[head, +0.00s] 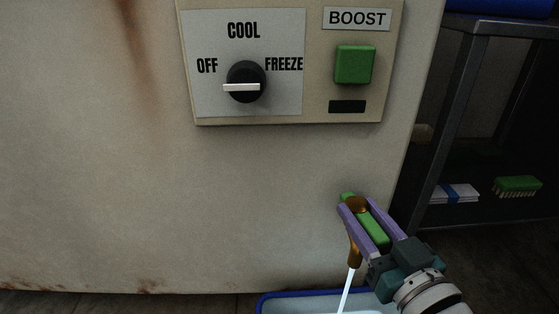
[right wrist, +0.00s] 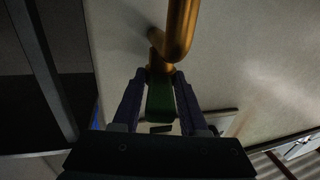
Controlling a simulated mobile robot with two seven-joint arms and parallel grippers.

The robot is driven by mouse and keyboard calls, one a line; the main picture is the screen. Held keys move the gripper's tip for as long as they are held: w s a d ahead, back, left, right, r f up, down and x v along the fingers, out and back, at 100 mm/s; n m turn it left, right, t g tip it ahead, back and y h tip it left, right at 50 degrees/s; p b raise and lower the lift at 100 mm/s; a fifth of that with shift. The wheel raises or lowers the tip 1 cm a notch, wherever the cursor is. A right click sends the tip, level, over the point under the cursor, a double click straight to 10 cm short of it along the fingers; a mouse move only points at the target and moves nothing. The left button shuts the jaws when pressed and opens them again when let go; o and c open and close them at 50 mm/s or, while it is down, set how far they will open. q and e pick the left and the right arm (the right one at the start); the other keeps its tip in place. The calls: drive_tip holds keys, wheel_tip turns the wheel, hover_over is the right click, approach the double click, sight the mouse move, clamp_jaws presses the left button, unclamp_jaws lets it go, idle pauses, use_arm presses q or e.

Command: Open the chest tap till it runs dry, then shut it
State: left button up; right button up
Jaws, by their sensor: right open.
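The chest tap is brass, with its spout (head: 354,254) low on the chest's front (head: 150,200). A white stream (head: 346,290) runs from it into a blue-rimmed tub (head: 265,298) at the bottom edge. The tap's green lever (head: 373,229) lies between the purple fingers of my right gripper (head: 354,205). The right wrist view also shows the green lever (right wrist: 160,103) between the two fingers, below the brass pipe (right wrist: 181,30). The right gripper is open around the lever. My left gripper is not in view.
Above is a panel with a black dial (head: 246,82), its white pointer lying level, and a green BOOST button (head: 354,64). A dark shelf rack (head: 447,120) stands at the right, holding a green brush (head: 517,185) and a white-and-blue bundle (head: 455,193).

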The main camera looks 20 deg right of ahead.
sight(385, 245)
drive_tip(key=s+p, duration=0.1)
drive_tip(key=s, duration=0.2)
drive_tip(key=s+a+p, duration=0.1)
drive_tip(key=s, duration=0.2)
drive_tip(key=s+p, duration=0.1)
drive_tip(key=s, duration=0.2)
drive_tip(key=shift+a, duration=0.15)
drive_tip(key=shift+s, duration=0.45)
